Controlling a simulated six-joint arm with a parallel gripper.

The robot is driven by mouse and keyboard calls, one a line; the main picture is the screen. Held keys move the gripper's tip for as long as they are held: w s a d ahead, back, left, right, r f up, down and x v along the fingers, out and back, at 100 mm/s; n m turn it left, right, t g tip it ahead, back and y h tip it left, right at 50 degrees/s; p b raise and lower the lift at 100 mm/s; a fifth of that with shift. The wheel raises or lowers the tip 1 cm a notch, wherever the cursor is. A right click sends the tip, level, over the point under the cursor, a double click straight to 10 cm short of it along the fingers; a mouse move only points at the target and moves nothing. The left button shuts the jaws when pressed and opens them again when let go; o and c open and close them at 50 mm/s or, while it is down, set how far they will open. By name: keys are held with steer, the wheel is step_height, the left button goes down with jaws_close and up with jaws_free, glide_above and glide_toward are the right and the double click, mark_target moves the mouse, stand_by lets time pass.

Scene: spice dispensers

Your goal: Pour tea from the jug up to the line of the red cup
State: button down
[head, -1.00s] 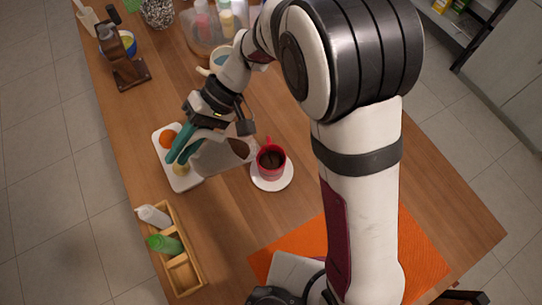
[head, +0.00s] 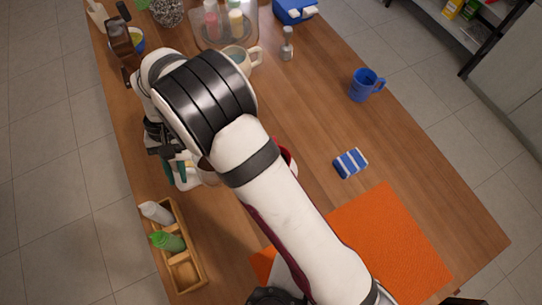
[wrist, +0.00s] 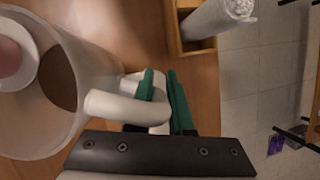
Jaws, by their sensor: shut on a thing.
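My gripper (wrist: 165,100) is shut on the handle of the jug (wrist: 95,60), its teal fingers on either side of the handle. The jug is translucent, with brown tea at its left part in the wrist view. In the head view my gripper (head: 182,170) is low at the left, and my arm hides most of the jug (head: 208,176). The red cup (head: 286,155) shows only as a red edge beside my arm; its tea level and line are hidden. A white round shape with a pinkish middle shows at the wrist view's left edge; I cannot tell what it is.
A wooden box (head: 190,275) with a white bottle (head: 156,212) and a green bottle (head: 168,241) stands at the left. A white board (head: 186,183) is mostly hidden. An orange mat (head: 395,240) lies at front right.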

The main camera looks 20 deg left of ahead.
steer(key=shift+s+a+f+h, duration=0.15)
steer(key=shift+a+f+h, duration=0.05)
steer(key=shift+f+h, duration=0.5)
steer(key=shift+m+t, duration=0.3)
steer(key=w+d+r+m, duration=0.2)
steer(key=w+d+r, duration=1.2)
steer(key=w+d, duration=0.15)
steer(key=w+d+r+m+y, duration=0.1)
steer(key=d+r, duration=0.4)
steer(key=d, duration=0.6)
steer(key=w+d+r+m+y, duration=0.1)
steer(key=d+r, duration=0.4)
steer(key=d, duration=0.7)
steer(key=shift+w+d+m, duration=0.15)
steer(key=shift+w+m, duration=0.65)
steer(key=shift+m, duration=0.2)
